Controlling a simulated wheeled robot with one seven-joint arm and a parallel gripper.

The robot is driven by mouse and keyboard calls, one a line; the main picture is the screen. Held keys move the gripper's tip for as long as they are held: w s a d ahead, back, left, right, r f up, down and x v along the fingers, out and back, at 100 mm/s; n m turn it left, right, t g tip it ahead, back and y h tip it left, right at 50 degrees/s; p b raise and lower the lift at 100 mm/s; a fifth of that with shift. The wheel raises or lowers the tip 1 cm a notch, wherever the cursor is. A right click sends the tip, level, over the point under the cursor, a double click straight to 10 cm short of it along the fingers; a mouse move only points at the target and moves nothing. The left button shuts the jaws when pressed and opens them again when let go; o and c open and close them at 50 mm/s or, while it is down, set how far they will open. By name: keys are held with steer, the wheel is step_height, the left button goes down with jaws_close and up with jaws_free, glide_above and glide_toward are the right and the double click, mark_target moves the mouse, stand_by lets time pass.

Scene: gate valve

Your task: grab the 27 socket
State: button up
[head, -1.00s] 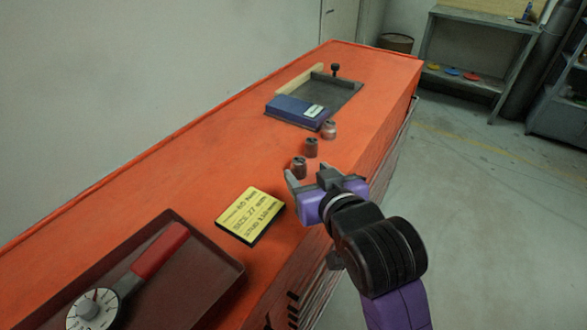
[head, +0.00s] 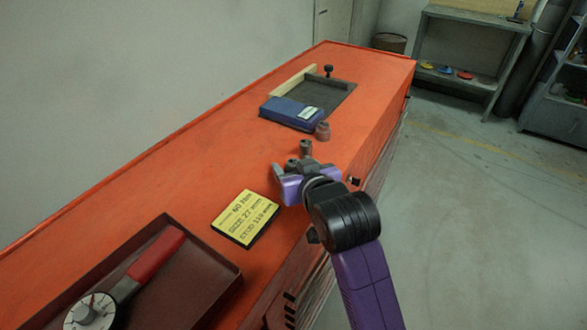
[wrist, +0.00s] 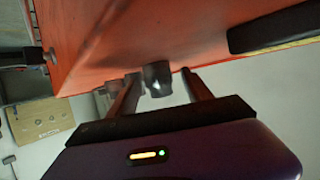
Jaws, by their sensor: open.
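Several small sockets stand in a row on the orange bench. In the head view I see a far reddish socket (head: 322,131) beside the blue box and a middle dark socket (head: 306,148). The nearest socket is mostly hidden by my gripper (head: 291,168). In the wrist view a dark grey socket (wrist: 157,78) shows between the two open fingers of my gripper (wrist: 160,80), and I see no clear contact. I cannot read any size on the sockets, so I cannot tell which is the 27.
A dark tray (head: 205,285) holds a red-handled tool with a dial (head: 90,311). A blue box (head: 290,112) and a grey tray (head: 335,92) lie farther back.

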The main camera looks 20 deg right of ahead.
jaws_close()
steer(key=shift+r, duration=0.1)
